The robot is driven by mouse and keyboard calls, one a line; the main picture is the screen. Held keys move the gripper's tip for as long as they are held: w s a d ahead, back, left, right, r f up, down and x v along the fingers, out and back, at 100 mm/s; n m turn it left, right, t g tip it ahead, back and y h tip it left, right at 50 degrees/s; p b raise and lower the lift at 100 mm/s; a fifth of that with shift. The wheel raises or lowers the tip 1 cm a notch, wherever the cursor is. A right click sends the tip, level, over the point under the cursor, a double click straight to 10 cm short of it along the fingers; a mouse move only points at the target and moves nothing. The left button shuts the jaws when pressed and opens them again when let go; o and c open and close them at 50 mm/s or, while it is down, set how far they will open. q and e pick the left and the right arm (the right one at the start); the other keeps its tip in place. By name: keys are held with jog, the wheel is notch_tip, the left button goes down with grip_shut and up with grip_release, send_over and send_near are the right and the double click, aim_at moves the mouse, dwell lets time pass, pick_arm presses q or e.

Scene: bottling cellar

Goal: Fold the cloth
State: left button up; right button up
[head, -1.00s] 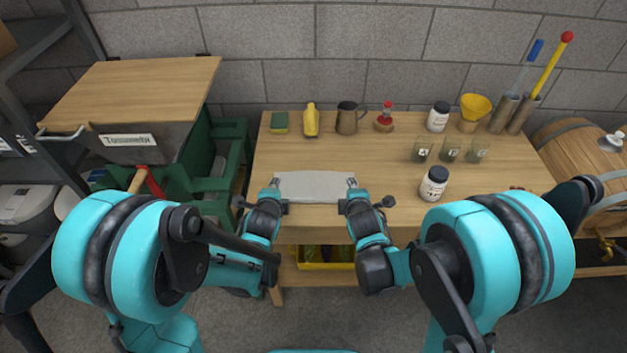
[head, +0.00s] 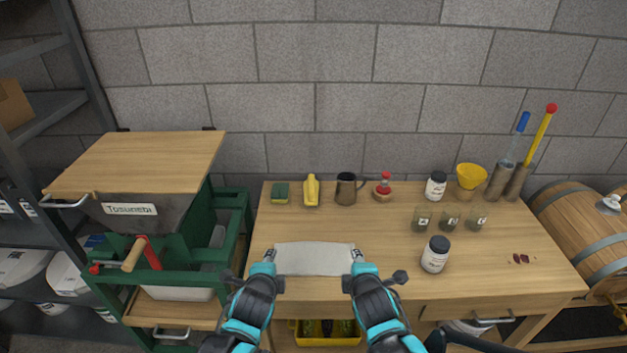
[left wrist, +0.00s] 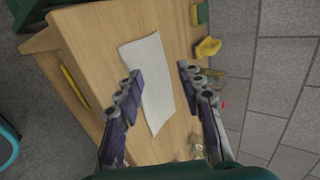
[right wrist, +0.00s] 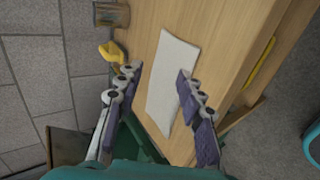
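The light grey cloth (head: 315,260) lies flat on the wooden table, spread as a wide rectangle near the front edge. It also shows in the left wrist view (left wrist: 150,75) and the right wrist view (right wrist: 172,80). My left gripper (head: 268,258) is at the cloth's left end. My right gripper (head: 358,256) is at its right end. In the left wrist view the left gripper's fingers (left wrist: 158,82) are spread apart with nothing between them but the view of cloth and table. The right gripper's fingers (right wrist: 158,74) are likewise spread. Contact with the cloth cannot be told.
Behind the cloth stand a sponge (head: 280,193), a yellow bottle (head: 311,190), a dark mug (head: 346,188) and a red-topped item (head: 383,188). A white jar (head: 434,256) and lettered glasses (head: 450,220) stand right. A green press (head: 170,265) stands left of the table (head: 400,225).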

pick_arm(q)
jog(key=shift+a, duration=0.1)
pick_arm(e)
jog(key=shift+d, duration=0.1)
